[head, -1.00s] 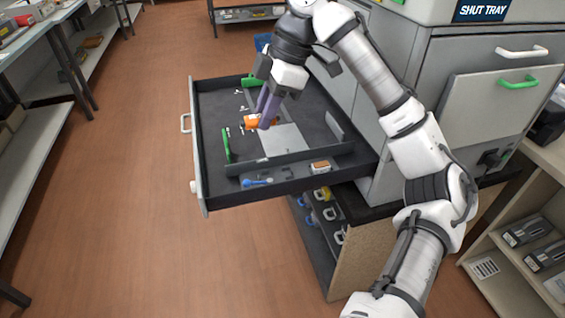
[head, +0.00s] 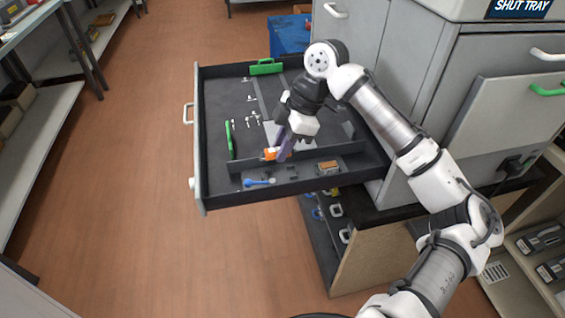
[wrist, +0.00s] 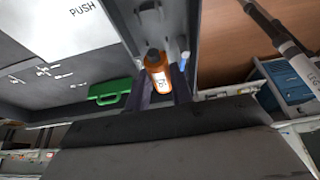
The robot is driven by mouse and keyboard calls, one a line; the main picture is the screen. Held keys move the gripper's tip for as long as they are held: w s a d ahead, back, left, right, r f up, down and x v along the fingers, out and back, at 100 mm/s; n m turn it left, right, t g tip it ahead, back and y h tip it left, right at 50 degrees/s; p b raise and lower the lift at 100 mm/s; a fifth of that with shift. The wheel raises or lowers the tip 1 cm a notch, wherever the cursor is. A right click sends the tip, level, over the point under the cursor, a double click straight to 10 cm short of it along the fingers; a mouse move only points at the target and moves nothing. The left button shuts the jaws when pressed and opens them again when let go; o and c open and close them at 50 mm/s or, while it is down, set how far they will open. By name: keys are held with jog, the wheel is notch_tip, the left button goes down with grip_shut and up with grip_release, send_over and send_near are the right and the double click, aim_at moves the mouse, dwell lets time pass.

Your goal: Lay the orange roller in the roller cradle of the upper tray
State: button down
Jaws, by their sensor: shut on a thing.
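The orange roller (head: 270,154) is held by my gripper (head: 282,150), whose purple fingers are shut on it. In the wrist view the roller (wrist: 157,68) points away from the fingers and shows a white label. The roller is above the open upper tray (head: 222,70), near the divider of its front compartment. Small grey fittings (head: 291,171) in that compartment may be the roller cradle; they are too small to tell. In the wrist view a grey fitting (wrist: 151,14) lies beyond the roller.
The front compartment also holds a blue tool (head: 259,182) and a brown block (head: 328,167). A green bar (head: 229,140) stands at the tray's left, a green handle (head: 267,67) at its back. Small white parts (head: 252,120) lie on the floor of the tray. The cabinet (head: 400,50) borders it right.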

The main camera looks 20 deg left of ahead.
notch_tip(320, 180, down, 6)
jog(key=shift+f, duration=0.1)
jog(key=c, duration=1.5)
grip_release()
